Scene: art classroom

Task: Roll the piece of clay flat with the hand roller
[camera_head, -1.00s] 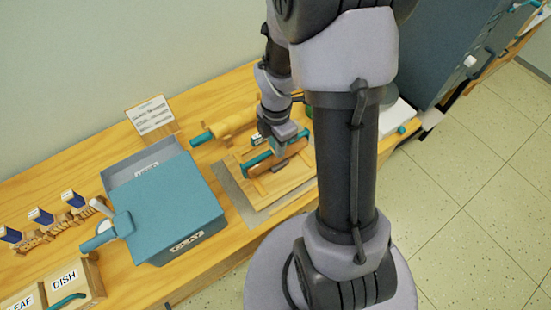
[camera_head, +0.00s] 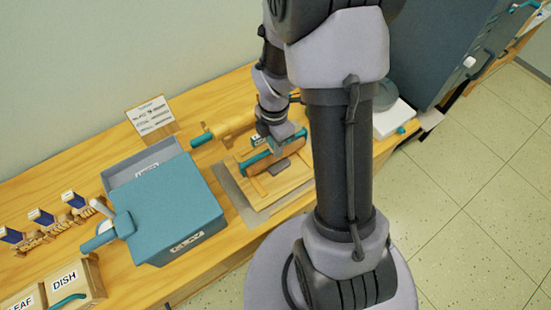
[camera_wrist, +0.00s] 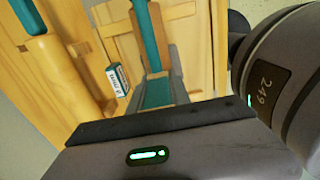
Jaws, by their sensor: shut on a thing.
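My gripper (camera_head: 284,141) is shut on the hand roller (camera_head: 290,153), which has an orange-brown cylinder and a teal handle. The gripper holds it above or on the wooden board (camera_head: 291,180); I cannot tell whether it touches. The small grey piece of clay (camera_head: 279,167) lies on the board, just in front of the roller. In the wrist view, the roller's teal handle (camera_wrist: 157,93) shows at the jaws, and the board is behind it. The clay cannot be made out in the wrist view.
A wooden rolling pin with teal handles (camera_head: 230,129) lies behind the board. A small marked block (camera_wrist: 118,80) stands by the board's edge. A teal-lidded clay box (camera_head: 165,205) stands left of the board. A sign (camera_head: 151,115) stands at the back. My arm hides the right side.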

